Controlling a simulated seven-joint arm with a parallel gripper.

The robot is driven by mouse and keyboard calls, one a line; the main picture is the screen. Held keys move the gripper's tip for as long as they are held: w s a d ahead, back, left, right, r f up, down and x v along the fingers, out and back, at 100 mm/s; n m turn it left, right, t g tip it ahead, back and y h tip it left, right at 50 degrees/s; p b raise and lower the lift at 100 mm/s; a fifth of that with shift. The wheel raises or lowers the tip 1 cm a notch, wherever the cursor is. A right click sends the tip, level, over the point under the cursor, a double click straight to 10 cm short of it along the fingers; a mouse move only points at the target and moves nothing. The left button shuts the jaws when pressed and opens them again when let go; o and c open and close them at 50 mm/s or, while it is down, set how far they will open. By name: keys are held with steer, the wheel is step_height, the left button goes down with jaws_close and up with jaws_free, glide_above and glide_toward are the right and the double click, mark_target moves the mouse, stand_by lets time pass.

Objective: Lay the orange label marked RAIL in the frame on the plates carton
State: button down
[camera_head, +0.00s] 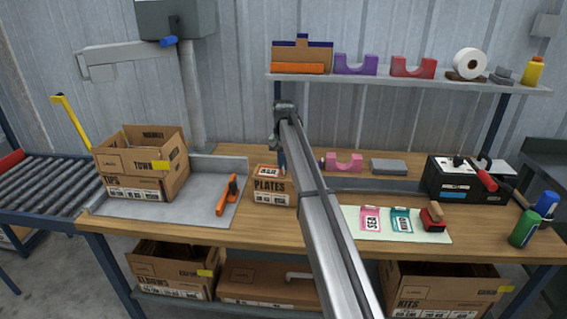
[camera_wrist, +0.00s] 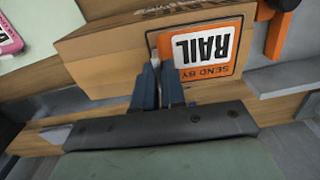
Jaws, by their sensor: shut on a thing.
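The orange label marked RAIL (camera_wrist: 207,72) is in the jaws of my gripper (camera_wrist: 158,72), held by one edge in the wrist view. Its white field and black letters face the camera. It lies flat on or just above the top of the plates carton (camera_wrist: 105,52); I cannot tell if it touches. In the head view the label (camera_head: 267,170) shows small over the carton (camera_head: 271,198), with my gripper (camera_head: 282,168) at its right. The frame on the carton is mostly hidden by the label.
A pink SEA label (camera_head: 370,219) and a teal label (camera_head: 401,220) lie on a pale mat at right, beside a red-and-black stamp (camera_head: 433,217).

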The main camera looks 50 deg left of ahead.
steer(key=c, duration=1.2)
jaws_free()
step_height(320, 180, up, 12)
steer(key=shift+w+r, duration=0.1)
